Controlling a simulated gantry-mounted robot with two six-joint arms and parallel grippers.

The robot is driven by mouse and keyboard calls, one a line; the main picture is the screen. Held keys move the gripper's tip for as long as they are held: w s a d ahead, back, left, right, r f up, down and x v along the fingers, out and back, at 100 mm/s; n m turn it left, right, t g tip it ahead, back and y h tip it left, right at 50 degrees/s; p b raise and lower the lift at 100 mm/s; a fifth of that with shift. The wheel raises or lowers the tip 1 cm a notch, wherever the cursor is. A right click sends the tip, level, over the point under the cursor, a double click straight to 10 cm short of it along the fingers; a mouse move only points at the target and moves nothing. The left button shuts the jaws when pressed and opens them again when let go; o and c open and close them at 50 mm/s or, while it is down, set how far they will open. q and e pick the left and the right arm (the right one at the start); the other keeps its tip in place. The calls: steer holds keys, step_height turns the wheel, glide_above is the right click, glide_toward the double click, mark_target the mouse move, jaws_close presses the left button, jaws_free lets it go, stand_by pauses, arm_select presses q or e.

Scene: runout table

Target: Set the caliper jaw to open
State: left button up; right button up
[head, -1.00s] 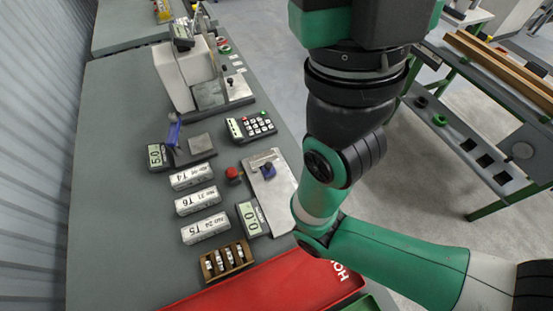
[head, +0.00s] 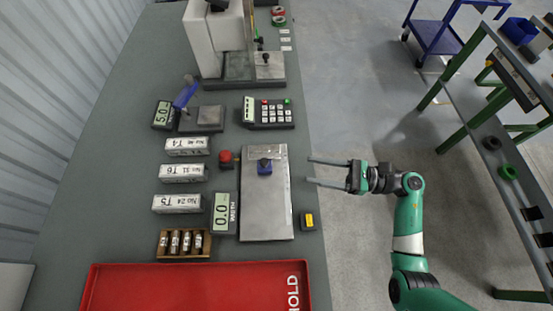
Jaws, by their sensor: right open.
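A flat metal plate (head: 265,210) lies on the grey bench, with a grey bar across its far end. A small blue knob or slider (head: 264,166) sits near that end; this looks like the caliper jaw, but I cannot tell its setting. A display marked WIDTH (head: 224,213) stands just left of the plate and reads 0.0. My right gripper (head: 308,171) is open and empty, its two fingers pointing left at the bench's right edge, right of the blue knob and apart from it. My left gripper is not in view.
A red button (head: 226,159) stands left of the plate, a keypad (head: 268,113) beyond it, and a small yellow-topped block (head: 308,221) to its right. A blue-levered gauge (head: 203,118), several labelled boxes (head: 183,173) and a red tray (head: 190,290) surround it.

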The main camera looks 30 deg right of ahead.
mark_target(264, 161)
steer(key=b+x, duration=0.1)
steer(key=x, duration=1)
steer(key=shift+w+a+r, duration=0.1)
steer(key=shift+w+a, duration=0.05)
steer(key=shift+w, duration=0.1)
jaws_close()
stand_by(0.3)
steer(key=shift+s, duration=0.1)
stand_by(0.5)
